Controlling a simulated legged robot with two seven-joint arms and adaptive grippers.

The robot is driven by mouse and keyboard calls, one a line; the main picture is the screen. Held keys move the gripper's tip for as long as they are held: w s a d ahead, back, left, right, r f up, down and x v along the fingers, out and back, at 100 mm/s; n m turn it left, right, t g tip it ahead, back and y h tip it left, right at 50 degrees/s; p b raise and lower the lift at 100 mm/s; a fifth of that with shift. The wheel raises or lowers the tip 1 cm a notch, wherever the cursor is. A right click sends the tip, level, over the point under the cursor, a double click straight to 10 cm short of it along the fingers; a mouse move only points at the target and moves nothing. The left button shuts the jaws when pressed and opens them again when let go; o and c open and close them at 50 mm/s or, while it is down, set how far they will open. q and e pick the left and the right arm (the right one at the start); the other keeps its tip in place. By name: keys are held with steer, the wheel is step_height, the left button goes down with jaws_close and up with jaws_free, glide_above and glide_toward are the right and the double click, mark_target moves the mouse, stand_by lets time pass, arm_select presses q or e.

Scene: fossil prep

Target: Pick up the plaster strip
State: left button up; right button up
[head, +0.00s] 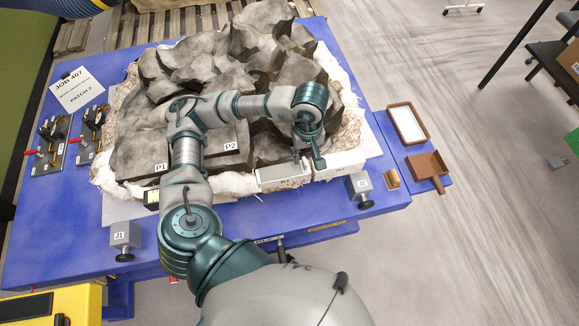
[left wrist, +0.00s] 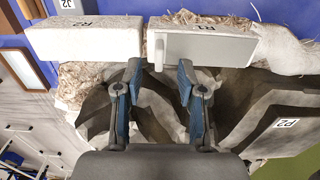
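I cannot tell for sure which thing is the plaster strip. A pale sheet fills a brown-framed tray (head: 408,124) at the table's right edge. My left gripper (head: 309,158) is over the front of the rock, beside two white blocks, R1 (head: 283,176) and R2 (head: 340,165). In the left wrist view its fingers (left wrist: 159,80) are apart with nothing held between them. R1 (left wrist: 205,47) and R2 (left wrist: 85,40) lie just beyond the fingertips there. My right gripper is not in view.
The large grey rock (head: 180,75) with plates P1 (head: 140,152) and P2 (head: 231,142) fills the blue table (head: 290,210). Jacks J1 (head: 124,235) and J2 (head: 360,188) are on the front edge. A brown pan (head: 427,167) sits at the right; clamps (head: 48,146) stand left.

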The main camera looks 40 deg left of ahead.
mark_target(305, 160)
arm_select(q)
steer(key=f, duration=0.4)
steer(key=shift+w+a+f+p, duration=0.1)
steer(key=shift+w+f+p, duration=0.1)
steer(key=shift+f+p, duration=0.15)
steer(key=shift+c, duration=0.2)
jaws_close()
